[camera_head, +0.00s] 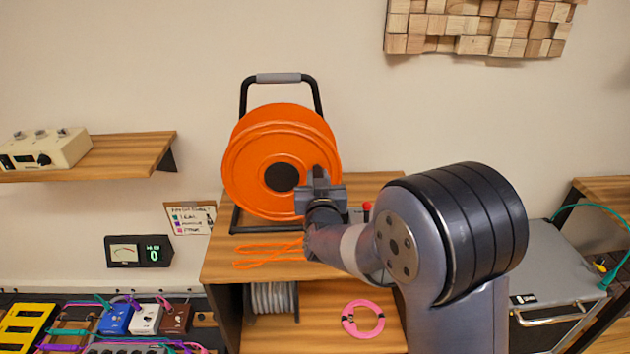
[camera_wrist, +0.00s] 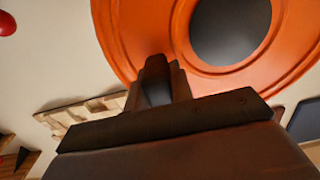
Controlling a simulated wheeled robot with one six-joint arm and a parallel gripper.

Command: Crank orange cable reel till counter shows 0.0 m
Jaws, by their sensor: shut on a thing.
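The orange cable reel (camera_head: 262,142) stands upright in a black tube frame on a wooden cabinet, with a dark hub (camera_head: 282,177) facing me. My gripper (camera_head: 320,180) is at the lower right of the reel's face, beside the hub. It is shut on the crank handle, which the fingers mostly hide. In the wrist view the shut fingers (camera_wrist: 158,80) stand in front of the orange disc (camera_wrist: 150,30). Orange cable (camera_head: 268,252) lies loose in front of the reel. I cannot make out a metre counter on the reel.
A red-knobbed lever (camera_head: 367,207) stands right of my gripper on the cabinet top (camera_head: 385,185). A pink cable coil (camera_head: 363,319) and a grey coil (camera_head: 273,297) are on the shelf below. A wall meter (camera_head: 140,251) at left has a green digit. Pedals fill the lower left.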

